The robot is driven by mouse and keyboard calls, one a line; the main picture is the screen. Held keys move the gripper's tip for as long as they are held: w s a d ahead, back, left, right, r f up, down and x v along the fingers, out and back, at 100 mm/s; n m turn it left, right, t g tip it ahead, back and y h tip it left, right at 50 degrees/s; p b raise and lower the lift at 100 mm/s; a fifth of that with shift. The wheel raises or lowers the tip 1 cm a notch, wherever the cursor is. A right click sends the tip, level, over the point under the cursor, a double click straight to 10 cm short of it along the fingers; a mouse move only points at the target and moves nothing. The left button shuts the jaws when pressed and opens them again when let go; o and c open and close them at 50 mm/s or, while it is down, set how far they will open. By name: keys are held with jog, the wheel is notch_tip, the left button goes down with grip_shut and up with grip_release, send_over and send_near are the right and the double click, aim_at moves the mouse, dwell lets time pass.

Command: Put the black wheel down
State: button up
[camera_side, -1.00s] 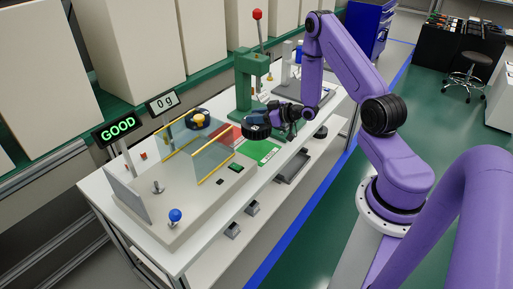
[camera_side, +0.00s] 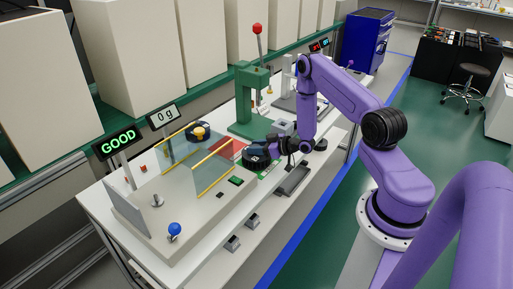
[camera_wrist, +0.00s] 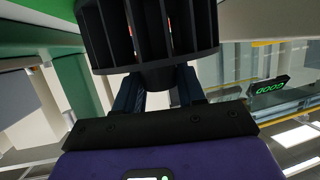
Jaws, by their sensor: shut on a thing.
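The black wheel (camera_side: 256,157) is held in my gripper (camera_side: 274,147) just right of the glass-walled station in the side view. In the wrist view the black wheel (camera_wrist: 150,35) fills the top middle, ribbed and dark, between the two fingers of my gripper (camera_wrist: 160,85). My gripper is shut on it. The wheel is close to the white bench top; I cannot tell whether it touches. A dark piece with a yellow top (camera_side: 199,133) stands between the glass panels.
The yellow-edged glass panel (camera_side: 213,168) stands just left of the wheel. A green press (camera_side: 247,95) stands behind. A red patch (camera_side: 230,149) lies beside the wheel. Displays read GOOD (camera_side: 118,144) and 0 g (camera_side: 163,115). A blue ball knob (camera_side: 174,229) is at the front.

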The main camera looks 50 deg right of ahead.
jog(key=o, duration=1.2)
jog(key=shift+f, duration=0.15)
